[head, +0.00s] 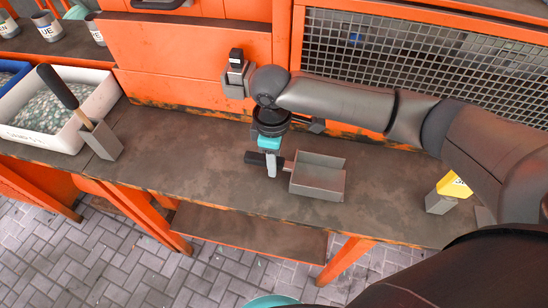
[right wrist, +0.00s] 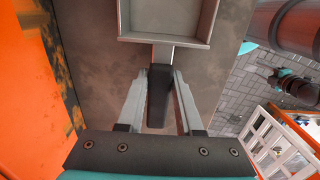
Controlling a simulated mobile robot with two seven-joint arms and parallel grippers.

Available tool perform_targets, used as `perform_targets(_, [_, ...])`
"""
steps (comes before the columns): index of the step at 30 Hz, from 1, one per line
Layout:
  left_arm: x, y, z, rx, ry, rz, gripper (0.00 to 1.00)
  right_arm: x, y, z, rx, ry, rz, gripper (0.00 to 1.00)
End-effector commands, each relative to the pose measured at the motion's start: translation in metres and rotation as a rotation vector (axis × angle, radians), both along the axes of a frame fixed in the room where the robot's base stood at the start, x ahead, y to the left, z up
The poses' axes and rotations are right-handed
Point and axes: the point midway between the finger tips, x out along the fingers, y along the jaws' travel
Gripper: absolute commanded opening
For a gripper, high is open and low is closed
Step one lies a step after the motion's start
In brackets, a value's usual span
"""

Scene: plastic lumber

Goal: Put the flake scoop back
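The flake scoop (head: 318,178) is a grey, square, open pan with a short shaft and a dark handle. It is low over the workbench, near its middle, with the pan to the right of my right gripper (head: 271,168). I cannot tell whether it touches the bench. In the right wrist view the handle (right wrist: 159,95) lies between the two fingers (right wrist: 161,75), with the pan (right wrist: 167,20) beyond them. The fingertips appear to press on both sides of the handle. The pan looks empty.
The workbench (head: 190,165) is clear left of the scoop. A white tray (head: 35,140) of green flakes stands at left, beside a grey holder (head: 101,141) with a dark-handled tool. A grey holder (head: 236,80) is on the orange panel behind. A yellow-topped block (head: 453,186) stands at right.

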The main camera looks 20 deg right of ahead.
Motion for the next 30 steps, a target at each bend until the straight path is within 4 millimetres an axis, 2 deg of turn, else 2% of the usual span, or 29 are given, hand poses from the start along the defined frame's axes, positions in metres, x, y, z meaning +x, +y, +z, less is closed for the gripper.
perform_targets(1, [0.0,0.0,0.0,0.0,0.0,0.0,0.5,0.0,0.0,0.0,0.0,0.0,0.0,0.41])
perform_targets(7, [0.0,0.0,0.0,0.0,0.0,0.0,0.5,0.0,0.0,0.0,0.001,-0.001,0.0,0.62])
perform_targets(17, [0.0,0.001,0.0,0.001,0.001,0.0,0.5,0.001,0.0,0.007,0.001,-0.003,0.001,0.62])
perform_targets(20, [0.0,0.001,0.005,0.001,0.001,0.0,0.5,0.001,0.001,0.022,0.002,-0.003,0.001,0.62])
perform_targets(30, [-0.001,0.001,0.023,0.001,0.002,0.0,0.5,0.002,0.002,0.094,0.002,-0.004,0.0,0.62])
